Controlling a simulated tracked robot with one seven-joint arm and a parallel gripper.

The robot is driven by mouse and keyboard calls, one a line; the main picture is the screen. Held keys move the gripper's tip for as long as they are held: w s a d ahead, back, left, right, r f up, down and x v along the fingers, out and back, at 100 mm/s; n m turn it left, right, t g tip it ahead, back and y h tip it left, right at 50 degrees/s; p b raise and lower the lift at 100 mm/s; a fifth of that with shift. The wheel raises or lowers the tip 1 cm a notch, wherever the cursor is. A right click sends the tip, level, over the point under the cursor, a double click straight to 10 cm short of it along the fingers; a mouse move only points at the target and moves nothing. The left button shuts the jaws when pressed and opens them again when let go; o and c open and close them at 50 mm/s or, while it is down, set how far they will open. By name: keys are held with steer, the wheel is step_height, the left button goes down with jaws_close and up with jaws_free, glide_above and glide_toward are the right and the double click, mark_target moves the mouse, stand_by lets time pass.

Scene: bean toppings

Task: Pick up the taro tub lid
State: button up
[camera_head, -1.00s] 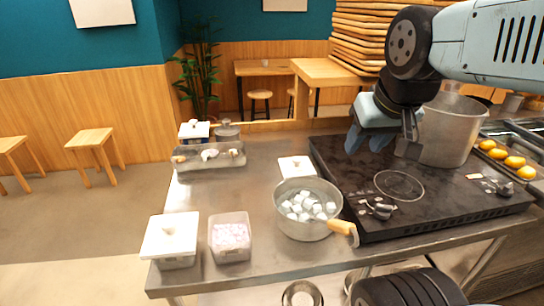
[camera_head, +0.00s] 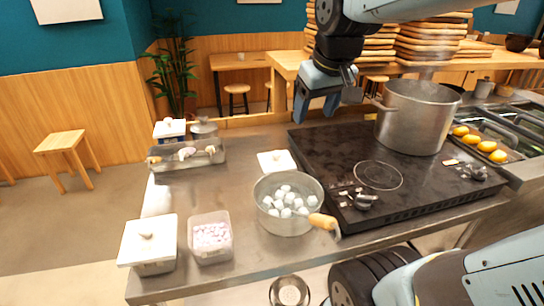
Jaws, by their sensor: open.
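A flat white lid (camera_head: 276,162) with a small knob lies on the steel counter behind the pot, left of the black stove. An open clear tub (camera_head: 197,246) holding pale lilac cubes stands at the front left. Beside it, a tub with a white lid on it (camera_head: 146,236) stands closed. I cannot tell the contents of the closed tub. My gripper (camera_head: 316,112) is open and empty. It hangs in the air above the stove's back left corner, higher than and to the right of the loose lid.
A steel pot (camera_head: 288,215) with white cubes and a wooden handle (camera_head: 323,222) stands just in front of the lid. A large pot (camera_head: 418,115) stands on the stove (camera_head: 345,160). A tray (camera_head: 187,157) and a lidded box (camera_head: 169,131) stand at the back left.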

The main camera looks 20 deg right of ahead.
steer(key=w+f+n+g, duration=0.2)
steer(key=w+f+n, duration=0.15)
steer(key=w, duration=1.15)
steer(key=n+g, duration=0.2)
steer(key=n, duration=0.2)
glide_toward(276, 152)
step_height(276, 152, down, 3)
steer(key=shift+w+d+f, duration=0.1)
steer(key=shift+w+f, duration=0.05)
steer(key=shift+f, duration=2.75)
steer(key=shift+c, duration=0.2)
steer(key=c, duration=1.1)
steer(key=shift+r, duration=0.1)
